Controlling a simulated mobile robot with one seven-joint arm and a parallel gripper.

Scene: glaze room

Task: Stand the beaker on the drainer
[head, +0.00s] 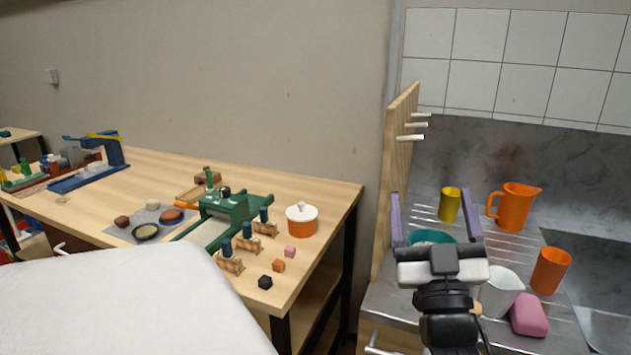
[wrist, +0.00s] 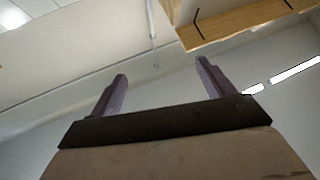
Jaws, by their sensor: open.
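An orange beaker (head: 550,271) stands at the right of the sink unit, near the basin edge. A smaller yellow beaker (head: 449,204) stands further back on the grooved steel drainer (head: 515,258). I cannot tell which one the task names. My gripper (head: 432,195) is open and empty, its purple fingers spread and pointing up in the head view. It appears in front of the drainer's left part, left of the orange beaker and close to the yellow one in the picture. In the wrist view the open fingers (wrist: 160,72) show only wall and ceiling between them.
On the sink unit are an orange jug (head: 515,207), a teal bowl (head: 432,237) partly behind my gripper, a white jug (head: 500,291) and a pink block (head: 529,315). A wooden pegged board (head: 397,175) rises at the left. A cluttered wooden table (head: 325,190) stands further left.

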